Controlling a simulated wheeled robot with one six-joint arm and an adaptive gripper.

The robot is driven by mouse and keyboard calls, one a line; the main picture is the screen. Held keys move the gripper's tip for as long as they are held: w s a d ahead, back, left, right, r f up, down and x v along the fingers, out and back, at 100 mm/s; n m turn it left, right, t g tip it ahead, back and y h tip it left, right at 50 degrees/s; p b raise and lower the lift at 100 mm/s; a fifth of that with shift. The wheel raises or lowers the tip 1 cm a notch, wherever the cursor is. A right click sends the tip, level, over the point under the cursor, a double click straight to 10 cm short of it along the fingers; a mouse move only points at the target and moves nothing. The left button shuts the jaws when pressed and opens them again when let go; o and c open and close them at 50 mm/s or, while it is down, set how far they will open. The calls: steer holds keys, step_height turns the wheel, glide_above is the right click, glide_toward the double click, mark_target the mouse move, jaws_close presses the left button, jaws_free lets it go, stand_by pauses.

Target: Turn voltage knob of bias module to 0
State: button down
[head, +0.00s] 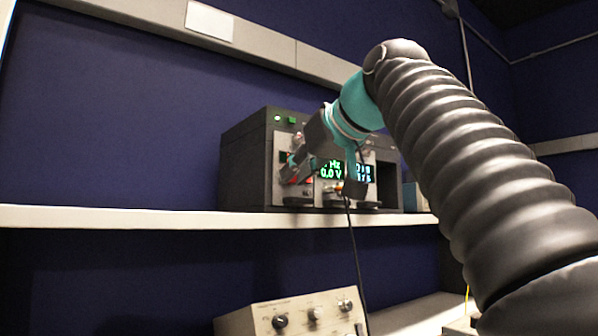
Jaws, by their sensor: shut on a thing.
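A dark instrument rack (245,160) stands on the white shelf, with several modules side by side in its front. The leftmost module (283,147) has a light panel and is partly covered by my gripper. My gripper (291,172) reaches in from the right and is shut at the front of the leftmost module. It appears to hold a knob there, but the fingers hide the knob and its setting. I cannot read which module is the bias module.
The white shelf (120,217) runs along under the rack. A beige instrument with knobs (296,316) stands below, and a black cable (356,255) hangs in front of the shelf. The shelf left of the rack is clear.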

steer(key=shift+a+f+n+t+h, duration=0.1)
steer(key=shift+n+t+h, duration=0.2)
steer(key=shift+n, duration=0.4)
steer(key=c, duration=1.4)
jaws_free()
steer(key=shift+v, duration=6.05)
steer(key=shift+a, duration=0.15)
